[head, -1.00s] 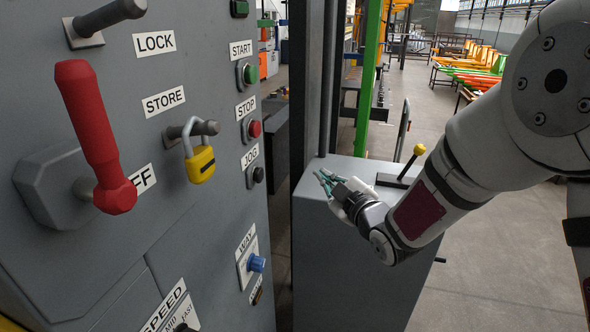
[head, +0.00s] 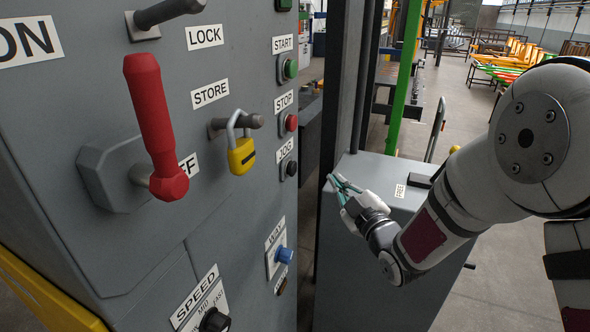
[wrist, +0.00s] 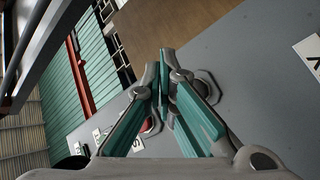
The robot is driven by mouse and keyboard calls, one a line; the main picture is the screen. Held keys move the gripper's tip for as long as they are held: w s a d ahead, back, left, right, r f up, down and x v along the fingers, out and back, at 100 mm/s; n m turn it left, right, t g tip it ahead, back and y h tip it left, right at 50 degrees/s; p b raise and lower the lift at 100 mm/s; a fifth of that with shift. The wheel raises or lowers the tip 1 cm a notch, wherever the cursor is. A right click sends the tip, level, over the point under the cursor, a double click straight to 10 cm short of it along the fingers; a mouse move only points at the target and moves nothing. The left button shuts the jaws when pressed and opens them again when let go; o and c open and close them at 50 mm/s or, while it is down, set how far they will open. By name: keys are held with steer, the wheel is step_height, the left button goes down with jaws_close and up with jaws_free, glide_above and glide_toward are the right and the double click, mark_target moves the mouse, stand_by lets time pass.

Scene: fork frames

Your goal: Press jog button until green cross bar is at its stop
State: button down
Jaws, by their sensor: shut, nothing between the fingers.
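The black jog button (head: 291,168) sits under the JOG label (head: 286,147) on the grey panel. My gripper (head: 332,180) is shut and empty, with its teal fingers a little to the right of the button in the head view and apparently apart from it. In the wrist view, my fingertips (wrist: 164,52) are together, and a round grey bezel (wrist: 208,82), apparently the jog button's, is partly hidden behind a finger. A green upright post (head: 404,85) stands behind the machine. I cannot make out a green cross bar or its stop.
The red stop button (head: 291,122) and green start button (head: 290,68) are above jog; a blue WAY knob (head: 284,255) is below. A red handle (head: 157,125) and yellow padlock (head: 241,155) jut out at left. A grey cabinet (head: 350,290) stands below my arm.

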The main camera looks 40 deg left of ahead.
mark_target(292, 168)
steer(key=s+a, duration=0.2)
steer(key=a, duration=0.4)
steer(key=shift+a, duration=0.3)
steer(key=shift+s+a, duration=0.1)
stand_by(1.2)
steer(key=shift+s+a, duration=0.1)
steer(key=shift+a, duration=0.2)
steer(key=shift+s+a+b, duration=0.2)
steer(key=shift+a+b, duration=0.1)
steer(key=shift+a, duration=0.2)
stand_by(0.7)
stand_by(3.4)
steer(key=shift+w+d, duration=0.3)
steer(key=shift+d, duration=0.6)
